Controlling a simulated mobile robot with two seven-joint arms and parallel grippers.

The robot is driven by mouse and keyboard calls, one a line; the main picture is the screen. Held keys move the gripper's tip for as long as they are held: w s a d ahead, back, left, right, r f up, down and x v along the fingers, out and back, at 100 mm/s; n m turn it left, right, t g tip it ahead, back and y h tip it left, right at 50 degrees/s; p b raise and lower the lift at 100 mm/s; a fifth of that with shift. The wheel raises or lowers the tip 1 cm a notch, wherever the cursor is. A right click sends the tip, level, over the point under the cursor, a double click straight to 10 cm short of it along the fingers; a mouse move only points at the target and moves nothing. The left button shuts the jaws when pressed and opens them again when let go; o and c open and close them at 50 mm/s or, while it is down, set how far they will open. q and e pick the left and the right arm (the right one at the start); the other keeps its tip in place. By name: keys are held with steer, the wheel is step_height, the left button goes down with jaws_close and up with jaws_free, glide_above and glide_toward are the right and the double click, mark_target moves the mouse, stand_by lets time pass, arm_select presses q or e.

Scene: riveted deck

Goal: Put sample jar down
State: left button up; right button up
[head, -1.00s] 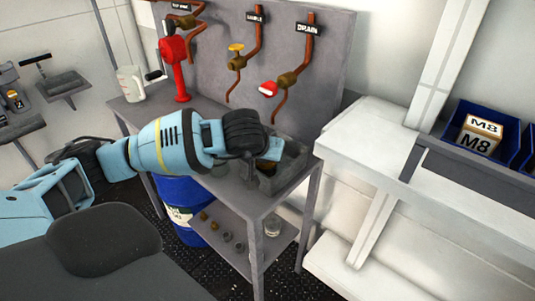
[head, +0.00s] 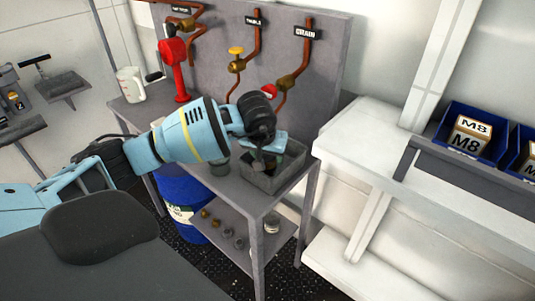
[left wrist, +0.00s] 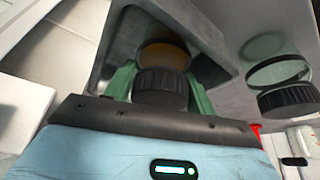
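My left gripper (head: 268,150) reaches over the small grey open box (head: 281,184) at the right end of the grey bench. In the left wrist view, its green fingers (left wrist: 162,82) stand on both sides of a sample jar (left wrist: 161,87) with a black ribbed lid and amber contents. The fingers appear closed on the jar. The box (left wrist: 214,30) surrounds the jar in that view; I cannot tell whether the jar touches its floor. In the head view the gripper largely hides the jar. My right gripper is not in view.
A clear jar with a black lid (left wrist: 288,98) stands beside the box. A white jug (head: 131,84) and a red pump (head: 174,68) stand at the bench's left end. Pipes with valves line the back panel. A blue drum (head: 183,195) is below. Blue M8 bins (head: 474,134) are right.

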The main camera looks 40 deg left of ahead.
arm_select(q)
steer(key=shift+o, duration=0.7)
steer(key=shift+r, duration=0.3)
steer(key=v, duration=1.1)
steer(key=shift+r+p, duration=0.35)
steer(key=shift+r, duration=0.05)
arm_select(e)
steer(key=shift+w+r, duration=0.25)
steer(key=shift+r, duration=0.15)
arm_select(q)
steer(key=shift+s, duration=0.1)
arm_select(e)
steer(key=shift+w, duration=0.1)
